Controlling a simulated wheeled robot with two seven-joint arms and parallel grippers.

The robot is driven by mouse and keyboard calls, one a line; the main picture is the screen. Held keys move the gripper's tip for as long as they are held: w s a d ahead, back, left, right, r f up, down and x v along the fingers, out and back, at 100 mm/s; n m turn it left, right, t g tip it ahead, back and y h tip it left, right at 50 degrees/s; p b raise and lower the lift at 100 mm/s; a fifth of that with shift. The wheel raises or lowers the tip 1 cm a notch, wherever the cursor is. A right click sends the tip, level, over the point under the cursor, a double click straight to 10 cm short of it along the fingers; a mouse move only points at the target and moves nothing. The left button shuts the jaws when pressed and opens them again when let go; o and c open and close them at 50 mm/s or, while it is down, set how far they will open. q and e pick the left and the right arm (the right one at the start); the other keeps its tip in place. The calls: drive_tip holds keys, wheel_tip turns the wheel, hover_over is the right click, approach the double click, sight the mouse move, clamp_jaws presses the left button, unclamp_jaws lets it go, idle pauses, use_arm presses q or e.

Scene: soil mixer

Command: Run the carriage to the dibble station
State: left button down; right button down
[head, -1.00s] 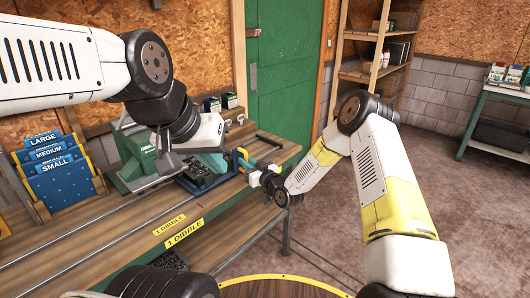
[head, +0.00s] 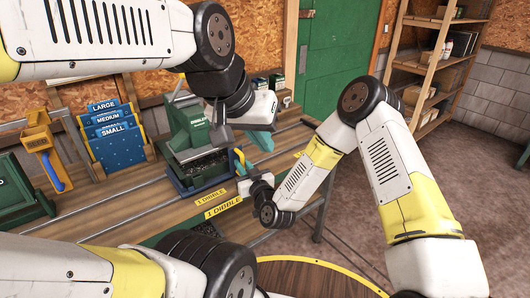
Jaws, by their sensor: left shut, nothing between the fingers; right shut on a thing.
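The carriage (head: 203,181), a blue tray with dark soil in it, sits on the bench rails in front of the green press (head: 193,133). The yellow "1 DIBBLE" labels (head: 222,206) are on the bench front close by it. My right gripper (head: 243,172) is shut on the carriage's blue-and-yellow handle (head: 239,158) at the carriage's right side; the jaws partly hide the handle. My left gripper (head: 262,139) is shut and empty, with teal fingertips, above and right of the carriage. It is apart from the press.
Blue LARGE, MEDIUM and SMALL plates (head: 118,136) stand in a rack left of the press. The rails (head: 120,203) left of the carriage look clear.

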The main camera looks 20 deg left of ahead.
drive_tip(key=shift+s+a, duration=0.1)
drive_tip(key=shift+s, duration=0.05)
drive_tip(key=c, duration=1.4)
unclamp_jaws()
